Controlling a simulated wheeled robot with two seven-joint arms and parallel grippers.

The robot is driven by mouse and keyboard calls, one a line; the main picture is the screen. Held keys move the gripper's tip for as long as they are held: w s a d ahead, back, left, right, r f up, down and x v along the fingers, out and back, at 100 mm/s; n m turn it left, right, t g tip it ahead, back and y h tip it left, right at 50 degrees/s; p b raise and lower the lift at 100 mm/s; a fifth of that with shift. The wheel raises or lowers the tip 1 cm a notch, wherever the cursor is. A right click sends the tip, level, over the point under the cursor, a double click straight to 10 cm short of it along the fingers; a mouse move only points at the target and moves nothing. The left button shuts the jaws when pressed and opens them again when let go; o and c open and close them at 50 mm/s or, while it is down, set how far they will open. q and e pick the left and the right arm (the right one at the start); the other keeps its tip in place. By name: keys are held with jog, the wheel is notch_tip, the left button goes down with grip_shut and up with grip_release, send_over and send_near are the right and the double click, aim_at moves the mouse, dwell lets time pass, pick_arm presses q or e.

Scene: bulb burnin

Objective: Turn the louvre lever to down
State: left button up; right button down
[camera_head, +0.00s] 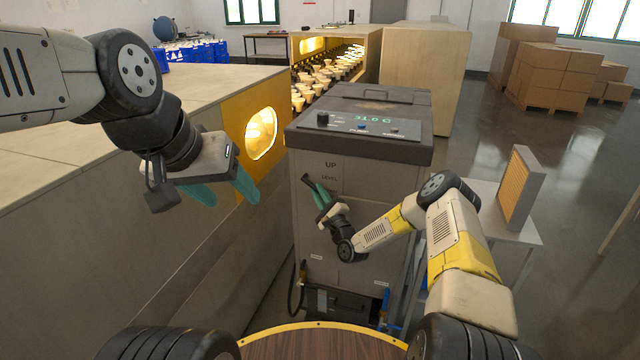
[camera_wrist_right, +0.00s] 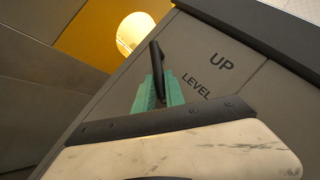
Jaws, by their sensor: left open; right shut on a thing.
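The louvre lever (camera_head: 306,179) is a black handle on the front of the grey cabinet (camera_head: 390,185), below the UP label. It also shows in the right wrist view (camera_wrist_right: 156,58), with its end sticking out beyond the green fingers. My right gripper (camera_head: 318,193) is shut on the lever, its fingers on either side of it. The lever's pivot is hidden behind the gripper. UP and LEVEL are readable on the panel; no DOWN label can be seen. My left gripper (camera_head: 222,190) is open and empty, in the air left of the cabinet.
The cabinet top carries a panel with a green display (camera_head: 372,119), a knob and buttons. A long bench with a yellow panel and a glowing round window (camera_head: 261,133) stands left. A framed filter (camera_head: 520,188) stands on a side table at right. Boxes (camera_head: 555,75) are stacked behind.

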jog(key=shift+w+a+f+m+t, duration=0.1)
jog(key=shift+a+f+m+t, duration=0.25)
jog(key=shift+m+t, duration=0.3)
jog(key=shift+f, duration=0.1)
jog(key=c, duration=1.4)
grip_release()
jog(key=shift+d, duration=0.1)
jog(key=v, duration=0.7)
jog(key=shift+s, duration=0.4)
jog(key=shift+d+f, duration=0.1)
jog(key=shift+s, duration=0.1)
